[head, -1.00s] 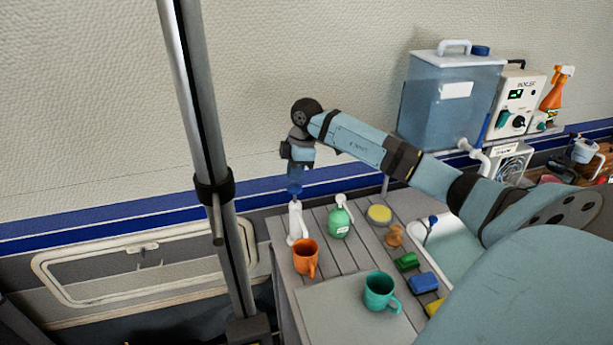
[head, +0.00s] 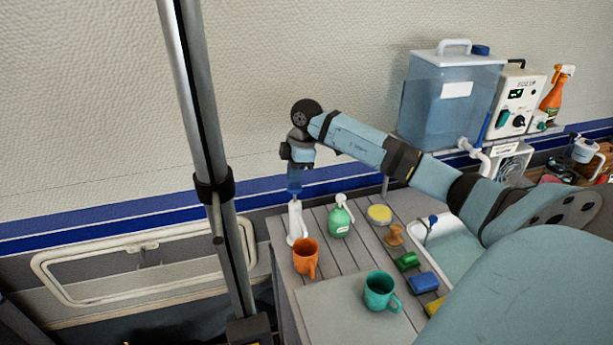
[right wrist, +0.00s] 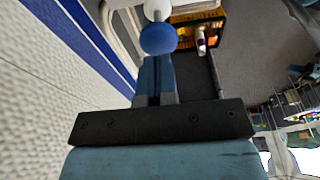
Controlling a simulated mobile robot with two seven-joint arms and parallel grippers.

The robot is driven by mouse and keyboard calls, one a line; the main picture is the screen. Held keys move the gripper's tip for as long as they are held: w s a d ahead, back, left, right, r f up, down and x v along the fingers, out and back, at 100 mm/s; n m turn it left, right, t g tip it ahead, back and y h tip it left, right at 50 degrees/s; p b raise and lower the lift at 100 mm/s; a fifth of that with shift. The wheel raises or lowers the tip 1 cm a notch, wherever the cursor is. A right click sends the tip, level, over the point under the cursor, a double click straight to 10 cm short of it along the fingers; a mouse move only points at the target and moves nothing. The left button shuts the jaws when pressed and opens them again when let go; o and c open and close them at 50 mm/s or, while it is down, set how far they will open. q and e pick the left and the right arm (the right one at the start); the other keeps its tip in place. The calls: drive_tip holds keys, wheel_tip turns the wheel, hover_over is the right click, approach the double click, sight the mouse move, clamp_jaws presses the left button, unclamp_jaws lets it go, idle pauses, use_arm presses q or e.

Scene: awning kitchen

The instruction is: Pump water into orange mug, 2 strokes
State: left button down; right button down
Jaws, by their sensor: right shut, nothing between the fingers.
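The orange mug (head: 304,258) stands upright on the slatted counter, its handle toward the front right. A white hand pump (head: 296,222) stands right behind it. My right gripper (head: 295,190) points down over the pump, shut and empty. In the right wrist view the closed fingers (right wrist: 157,80) reach to a round blue knob (right wrist: 158,38) with a white part beyond it. The fingertips are at the knob, but I cannot tell whether they press on it. The inside of the mug is too small to show any water. My left gripper is out of view.
A green soap bottle (head: 340,220) stands right of the pump. A teal mug (head: 380,291) stands in front on the grey board (head: 340,312). Sponges, including a blue one (head: 423,282), lie near the sink (head: 455,240). A grey pole (head: 212,130) rises left of the counter.

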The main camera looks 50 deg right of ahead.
sight(296, 186)
drive_tip(key=shift+f+b, duration=0.9)
drive_tip(key=shift+f, duration=1.6)
drive_tip(key=shift+r+p, duration=2.1)
drive_tip(key=shift+r, duration=0.6)
drive_tip(key=shift+f, duration=0.15)
